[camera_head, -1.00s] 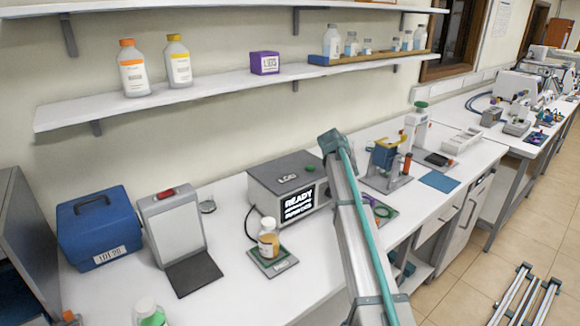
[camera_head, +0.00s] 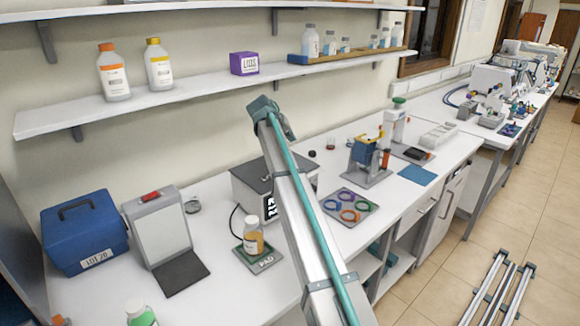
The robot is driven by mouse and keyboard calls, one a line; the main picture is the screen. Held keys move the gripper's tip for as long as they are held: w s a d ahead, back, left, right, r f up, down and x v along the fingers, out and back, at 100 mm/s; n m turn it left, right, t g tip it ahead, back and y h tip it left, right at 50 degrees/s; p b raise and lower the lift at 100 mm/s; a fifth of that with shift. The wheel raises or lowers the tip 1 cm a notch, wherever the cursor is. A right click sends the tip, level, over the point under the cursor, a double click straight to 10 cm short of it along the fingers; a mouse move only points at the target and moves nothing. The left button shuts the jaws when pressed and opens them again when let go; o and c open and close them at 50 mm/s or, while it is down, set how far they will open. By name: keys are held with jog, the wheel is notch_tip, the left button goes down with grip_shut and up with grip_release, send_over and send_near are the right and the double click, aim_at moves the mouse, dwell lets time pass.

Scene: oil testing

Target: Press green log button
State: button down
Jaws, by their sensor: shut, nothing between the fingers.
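The grey instrument box (camera_head: 247,180) stands on the white bench behind my arm. Its dark top and the left part of its front screen show. My arm's long link crosses in front of the box and hides its middle, including the LOG label and the green button. The raised end of this link, a joint, is above and in front of the box. My gripper is not visible; no fingers show in this view.
An amber sample bottle (camera_head: 253,233) stands on a pad (camera_head: 268,261) in front of the box. A tray of coloured rings (camera_head: 366,213) lies to the right. A blue case (camera_head: 84,232) and a grey panel stand (camera_head: 157,229) are at left. A shelf (camera_head: 205,88) runs above.

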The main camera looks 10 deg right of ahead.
jog(key=shift+f, duration=0.1)
jog(key=shift+f+b, duration=1.6)
jog(key=shift+f, duration=2.7)
jog(key=shift+f, duration=0.1)
jog(key=shift+f, duration=0.35)
jog(key=shift+f+b, duration=0.45)
jog(key=shift+b, duration=0.05)
jog(key=shift+r, duration=0.9)
jog(key=shift+r+p, duration=1)
jog(key=shift+r, duration=1.5)
